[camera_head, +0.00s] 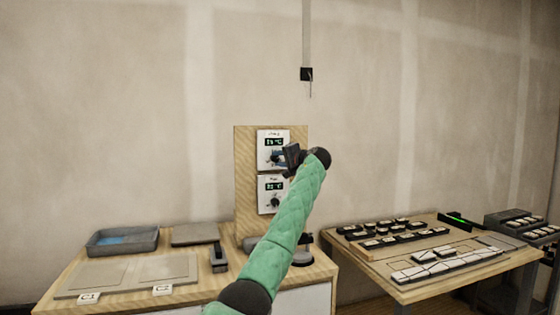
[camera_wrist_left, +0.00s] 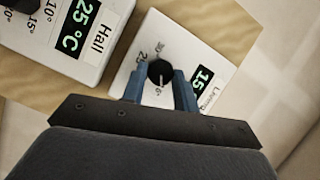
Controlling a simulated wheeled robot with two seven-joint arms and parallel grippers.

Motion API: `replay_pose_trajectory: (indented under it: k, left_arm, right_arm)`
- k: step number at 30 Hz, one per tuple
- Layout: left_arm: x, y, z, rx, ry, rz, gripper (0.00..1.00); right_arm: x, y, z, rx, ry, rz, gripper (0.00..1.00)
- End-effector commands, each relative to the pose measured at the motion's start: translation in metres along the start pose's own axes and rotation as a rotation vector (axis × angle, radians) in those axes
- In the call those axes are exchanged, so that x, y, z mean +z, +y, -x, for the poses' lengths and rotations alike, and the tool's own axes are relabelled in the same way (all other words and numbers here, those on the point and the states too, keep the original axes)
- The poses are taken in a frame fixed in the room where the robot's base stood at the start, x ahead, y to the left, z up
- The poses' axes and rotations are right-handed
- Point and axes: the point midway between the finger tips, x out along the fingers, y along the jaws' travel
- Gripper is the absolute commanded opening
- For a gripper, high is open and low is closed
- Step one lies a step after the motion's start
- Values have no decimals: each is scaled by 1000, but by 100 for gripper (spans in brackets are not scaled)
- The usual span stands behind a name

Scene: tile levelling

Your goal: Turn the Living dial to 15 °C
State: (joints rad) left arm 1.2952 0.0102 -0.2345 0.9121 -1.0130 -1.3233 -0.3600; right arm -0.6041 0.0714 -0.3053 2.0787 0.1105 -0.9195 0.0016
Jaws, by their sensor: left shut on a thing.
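The Living thermostat (camera_head: 268,138) is the upper white panel on the wooden board; its name shows in the left wrist view (camera_wrist_left: 207,100). Its green display (camera_wrist_left: 201,77) reads 15, with the unit not clear to me. My left gripper (camera_head: 282,158) is in front of this panel. In the left wrist view its blue fingers (camera_wrist_left: 159,84) are shut on the black Living dial (camera_wrist_left: 160,70), one on each side, and partly cover the panel. The dial's white pointer line faces the gripper's palm. My right gripper is not in view.
The Hall thermostat (camera_head: 268,200), reading 25 °C, sits just below the Living one. A left bench holds a grey tray (camera_head: 122,240) and flat slabs (camera_head: 135,273). A right table (camera_head: 418,288) carries tiles. A cord with a black end (camera_head: 307,74) hangs above.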

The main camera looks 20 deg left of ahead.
Motion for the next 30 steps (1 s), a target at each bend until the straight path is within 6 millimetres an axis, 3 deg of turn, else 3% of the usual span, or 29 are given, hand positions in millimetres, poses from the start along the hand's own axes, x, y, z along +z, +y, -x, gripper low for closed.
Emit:
replay_pose_trajectory:
  k: [16,17,19,30]
  left_arm:
    - [2,4,-1,13,-5,17,7]
    - [2,4,-1,13,-5,17,35]
    - [1,4,-1,12,-4,17,49]
    - [0,2,3,10,-1,18,51]
  right_arm:
    - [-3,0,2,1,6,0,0]
    - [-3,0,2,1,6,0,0]
    - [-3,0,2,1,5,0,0]
    - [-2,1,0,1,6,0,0]
